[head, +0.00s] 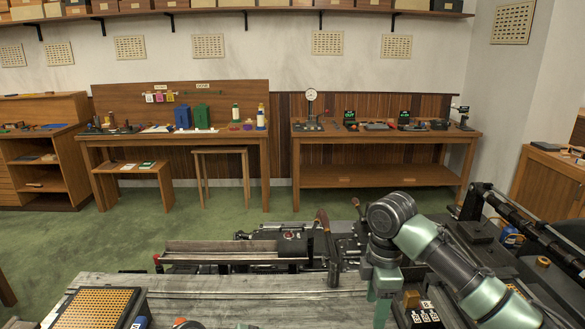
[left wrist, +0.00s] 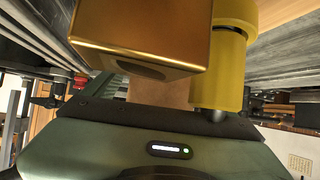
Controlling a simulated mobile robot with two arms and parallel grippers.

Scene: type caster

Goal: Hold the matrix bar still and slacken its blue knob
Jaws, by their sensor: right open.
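My right gripper (head: 383,300) points down over the grey bench at the front right of the head view. It is open, and nothing shows held in it. The body of my left gripper (left wrist: 165,135) fills the bottom of the left wrist view. A large brass block (left wrist: 140,35) and a yellow cylinder (left wrist: 219,65) stand close in front of it. They hide its fingertips, so I cannot tell whether its jaws are open. I cannot make out the matrix bar or its blue knob for certain in either view.
A brass-coloured grid case (head: 92,309) lies at the front left of the grey bench. The dark caster machinery (head: 290,240) runs behind it. A black frame (head: 525,235) stands at the right. Two wooden tables (head: 385,138) stand far back across green floor (head: 230,222).

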